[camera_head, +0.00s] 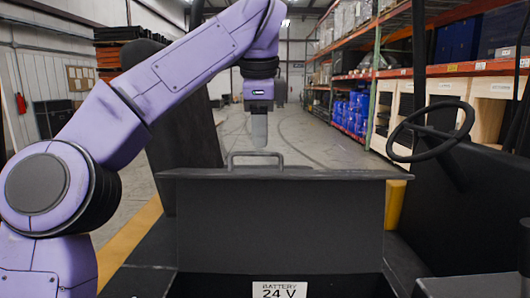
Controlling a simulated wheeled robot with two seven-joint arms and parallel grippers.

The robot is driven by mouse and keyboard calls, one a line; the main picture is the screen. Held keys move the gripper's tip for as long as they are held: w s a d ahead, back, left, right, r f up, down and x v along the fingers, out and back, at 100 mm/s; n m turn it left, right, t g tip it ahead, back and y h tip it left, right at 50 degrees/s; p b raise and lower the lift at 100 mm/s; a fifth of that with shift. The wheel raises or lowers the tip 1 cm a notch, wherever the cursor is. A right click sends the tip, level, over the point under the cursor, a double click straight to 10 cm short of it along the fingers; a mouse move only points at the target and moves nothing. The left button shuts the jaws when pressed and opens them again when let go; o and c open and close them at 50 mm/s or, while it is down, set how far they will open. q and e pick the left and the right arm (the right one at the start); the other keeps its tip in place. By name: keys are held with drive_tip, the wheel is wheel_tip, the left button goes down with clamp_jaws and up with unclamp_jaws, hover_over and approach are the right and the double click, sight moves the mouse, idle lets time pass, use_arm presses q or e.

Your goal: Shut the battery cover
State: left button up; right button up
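The battery cover (280,225) is a wide, dark grey panel in the middle of the view. It stands raised, with its broad face towards me, behind a dark opening. A grey bar handle (255,154) sticks up at its top edge. A white label reading "BATTERY 24 V" (279,291) shows below the cover at the bottom edge. My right gripper is out of view.
A black steering wheel (437,129) and a dark seat-like block (470,205) stand at the right. A dark upright backrest (187,120) is behind my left arm. Tall storage racks (430,72) line the right side. The warehouse floor (305,130) behind the cover is clear.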

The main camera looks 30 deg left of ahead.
sight(267, 155)
use_arm(q)
drive_tip(key=w+f, duration=0.4)
drive_tip(key=shift+w+a+f, duration=0.1)
drive_tip(key=shift+w+f, duration=0.1)
drive_tip(key=shift+w, duration=0.2)
drive_tip(key=shift+s+r, duration=0.25)
drive_tip(key=shift+s, duration=0.3)
drive_tip(key=shift+s+r, duration=0.2)
drive_tip(key=shift+s, duration=0.3)
clamp_jaws()
drive_tip(key=shift+w+f, duration=0.15)
drive_tip(key=shift+w, duration=0.1)
drive_tip(key=shift+s, duration=0.1)
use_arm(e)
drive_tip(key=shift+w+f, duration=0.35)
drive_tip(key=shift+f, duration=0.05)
use_arm(q)
drive_tip(key=shift+f, duration=0.15)
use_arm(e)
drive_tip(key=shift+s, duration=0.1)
